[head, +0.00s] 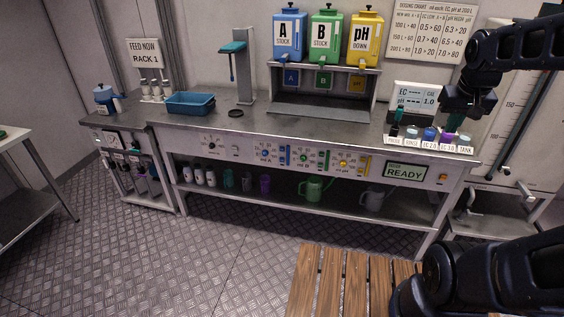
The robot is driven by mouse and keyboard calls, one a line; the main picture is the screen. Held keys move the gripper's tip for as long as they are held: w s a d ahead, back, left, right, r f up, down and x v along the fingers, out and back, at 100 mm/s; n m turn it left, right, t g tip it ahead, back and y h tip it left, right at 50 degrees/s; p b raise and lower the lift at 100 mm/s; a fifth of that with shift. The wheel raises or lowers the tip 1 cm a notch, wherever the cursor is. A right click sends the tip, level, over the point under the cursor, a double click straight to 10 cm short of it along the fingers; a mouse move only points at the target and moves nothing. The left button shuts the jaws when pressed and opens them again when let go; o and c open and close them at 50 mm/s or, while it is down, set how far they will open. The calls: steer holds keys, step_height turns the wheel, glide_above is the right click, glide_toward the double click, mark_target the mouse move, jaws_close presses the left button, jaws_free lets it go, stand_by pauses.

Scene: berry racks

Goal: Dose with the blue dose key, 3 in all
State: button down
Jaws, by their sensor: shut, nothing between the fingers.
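The front panel of the bench carries coloured dosing controls. The blue dose key (284,155) sits at the left of the group, beside green (303,157) and yellow (343,164) controls. These are too small to read exactly. The blue stock A tank (290,38) stands on the shelf above. A green-lit display (405,171) on the panel reads READY. My gripper (460,112) is shut and empty at the upper right, above the row of small labelled bottles and well away to the right of the blue key.
Green B (327,40) and yellow pH (364,42) tanks stand beside A. A blue tray (190,104) sits left on the bench; an EC/pH meter (414,98) stands right. Jugs and bottles fill the lower shelf (330,206). A wooden slatted surface (335,285) is in front; floor left is clear.

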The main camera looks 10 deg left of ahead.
mark_target(282, 160)
steer(key=w+a+f+n+h, duration=0.1)
steer(key=w+a, duration=0.2)
steer(key=w, duration=0.4)
steer(key=w+a+f+g, duration=0.1)
steer(key=w+a+f, duration=0.15)
steer(key=w, duration=0.35)
steer(key=w+a+f+n+h, duration=0.1)
steer(key=w+a, duration=0.2)
steer(key=w, duration=0.4)
steer(key=w+a+f+n+h, duration=0.2)
steer(key=w+a+f, duration=0.9)
steer(key=w+a, duration=0.3)
steer(key=w+a+f+n+t+h, duration=0.1)
steer(key=w+a+f+n, duration=0.1)
steer(key=a+f, duration=0.65)
steer(key=w+a+f+n+t+h, duration=0.1)
steer(key=a+f+n+t, duration=0.1)
steer(key=a+f, duration=0.7)
steer(key=s+a+f+n+t, duration=0.1)
steer(key=s+a+f+t, duration=0.1)
steer(key=a+f, duration=0.6)
steer(key=s+a+f+n+t, duration=0.1)
steer(key=s+a+f+n, duration=0.1)
steer(key=a+f, duration=0.7)
step_height(282, 160, down, 2)
steer(key=shift+f+n+t, duration=0.25)
steer(key=shift+n+t, duration=0.05)
steer(key=shift+t, duration=0.1)
steer(key=shift+w+d, duration=0.1)
steer(key=shift+w, duration=4.3)
